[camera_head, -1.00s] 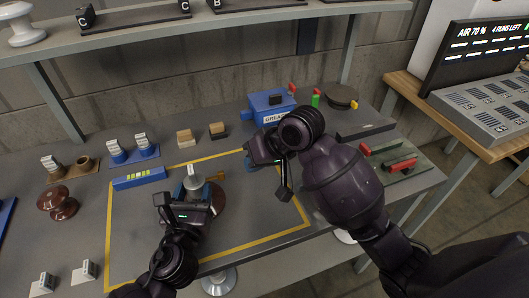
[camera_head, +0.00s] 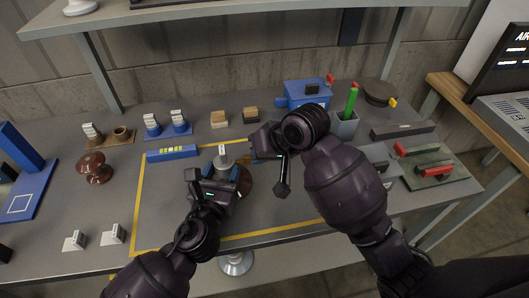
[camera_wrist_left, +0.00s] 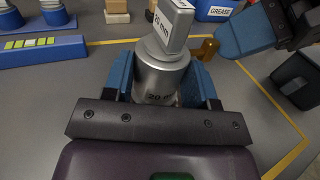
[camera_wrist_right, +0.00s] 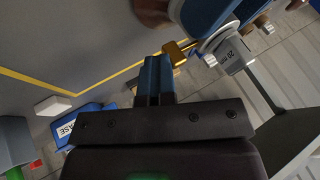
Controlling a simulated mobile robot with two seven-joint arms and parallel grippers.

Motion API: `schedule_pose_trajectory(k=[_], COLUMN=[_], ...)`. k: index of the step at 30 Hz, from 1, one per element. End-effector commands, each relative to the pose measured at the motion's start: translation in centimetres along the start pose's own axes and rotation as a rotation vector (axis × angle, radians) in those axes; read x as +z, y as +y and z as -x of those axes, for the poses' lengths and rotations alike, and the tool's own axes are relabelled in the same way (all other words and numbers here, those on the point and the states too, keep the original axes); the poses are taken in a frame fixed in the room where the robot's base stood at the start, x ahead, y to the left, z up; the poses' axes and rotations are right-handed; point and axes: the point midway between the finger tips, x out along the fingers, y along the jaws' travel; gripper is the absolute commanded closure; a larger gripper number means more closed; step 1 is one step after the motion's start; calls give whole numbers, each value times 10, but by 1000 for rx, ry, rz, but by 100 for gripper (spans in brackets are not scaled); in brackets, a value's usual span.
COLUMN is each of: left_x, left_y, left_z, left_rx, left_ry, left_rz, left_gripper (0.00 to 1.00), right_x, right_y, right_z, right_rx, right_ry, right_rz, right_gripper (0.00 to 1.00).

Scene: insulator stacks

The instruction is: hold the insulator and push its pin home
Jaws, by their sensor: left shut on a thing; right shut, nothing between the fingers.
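The insulator has a grey metal cap (camera_head: 223,161) marked 20 mm, seen closely in the left wrist view (camera_wrist_left: 160,75), with a grey 20 mm block (camera_wrist_left: 174,24) on top. Its brown disc (camera_head: 246,182) shows below the cap. My left gripper (camera_head: 222,174) is shut around the cap, one blue finger on each side. The brass pin (camera_wrist_left: 207,49) sticks out beside the cap and also shows in the right wrist view (camera_wrist_right: 177,52). My right gripper (camera_head: 256,156) is shut and empty, its blue tips right by the pin's outer end. I cannot tell whether they touch.
The blue grease box (camera_head: 305,93) and a grey holder with a green item (camera_head: 346,122) stand behind my right arm. A blue bar (camera_head: 172,153) lies left of the insulator. A loose brown insulator (camera_head: 94,168) and white tags (camera_head: 112,235) sit at left. The yellow-outlined front area is mostly clear.

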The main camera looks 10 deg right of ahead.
Motion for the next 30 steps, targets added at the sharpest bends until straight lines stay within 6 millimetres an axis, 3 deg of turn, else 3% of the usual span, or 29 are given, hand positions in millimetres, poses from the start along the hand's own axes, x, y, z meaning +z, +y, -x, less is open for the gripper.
schedule_pose_trajectory(k=[2, 10, 17, 22, 30], left_x=[2, 2, 2, 2, 2], left_y=[-2, -3, -3, -2, -2], left_z=[0, 0, 0, 0, 0], left_rx=[-5, -7, -7, -6, -4], left_ry=[-5, -5, -5, -5, -4], left_rz=[0, 1, 1, 1, 0], left_gripper=[76, 76, 76, 76, 76], right_x=[0, 1, 0, 0, -1], right_y=[-9, -10, 4, 32, 28], right_z=[-4, -4, 3, 17, 73], right_rx=[-5, -6, -2, 1, -1], right_ry=[-1, -2, 0, 0, 3], right_rz=[3, 3, 1, 1, 4], right_gripper=[100, 100, 100, 100, 100])
